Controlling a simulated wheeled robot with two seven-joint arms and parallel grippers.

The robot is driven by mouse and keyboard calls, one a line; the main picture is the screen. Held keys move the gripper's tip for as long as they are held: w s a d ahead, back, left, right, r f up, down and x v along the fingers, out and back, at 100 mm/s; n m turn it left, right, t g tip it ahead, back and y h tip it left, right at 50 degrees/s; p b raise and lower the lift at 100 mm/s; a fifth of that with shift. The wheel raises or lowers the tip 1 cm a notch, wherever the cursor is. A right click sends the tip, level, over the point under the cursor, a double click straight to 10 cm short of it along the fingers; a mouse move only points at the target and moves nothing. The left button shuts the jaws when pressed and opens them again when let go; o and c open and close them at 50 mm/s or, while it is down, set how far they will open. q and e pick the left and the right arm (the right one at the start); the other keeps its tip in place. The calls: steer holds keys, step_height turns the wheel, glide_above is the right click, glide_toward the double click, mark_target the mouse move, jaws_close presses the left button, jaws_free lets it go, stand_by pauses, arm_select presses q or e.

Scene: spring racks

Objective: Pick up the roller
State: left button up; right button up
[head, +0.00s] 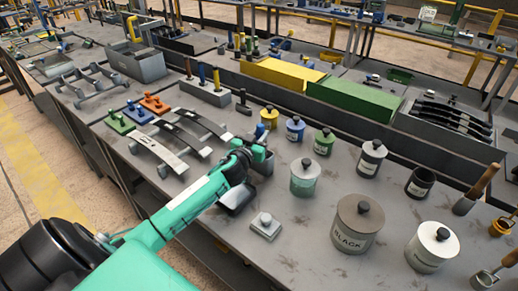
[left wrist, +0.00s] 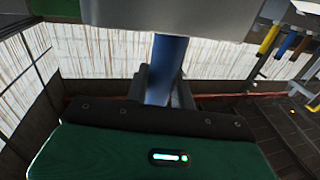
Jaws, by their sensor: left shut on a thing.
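My left gripper (head: 252,156) is over the bench, between the curved leaf springs and the paint cans. In the left wrist view its two dark fingers (left wrist: 163,92) are shut on the blue handle of a tool, which I take to be the roller (left wrist: 164,60). A wide grey part fills the top of that view beyond the handle. In the head view the gripper and arm mostly hide the held tool; a dark grey piece shows just below the gripper. I cannot tell whether it touches the bench. My right gripper is not in view.
Small yellow, blue and green cans stand behind the gripper. A clear-green jar (head: 304,178) and a large BLACK can (head: 357,223) stand to the right. A small grey block (head: 265,225) lies in front. Leaf springs (head: 160,152) lie to the left. Long yellow (head: 283,74) and green (head: 356,103) boxes are behind.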

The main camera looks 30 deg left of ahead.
arm_select(q)
steer(key=shift+r, duration=0.1)
step_height(320, 180, up, 20)
steer(key=shift+b, duration=0.45)
stand_by(0.8)
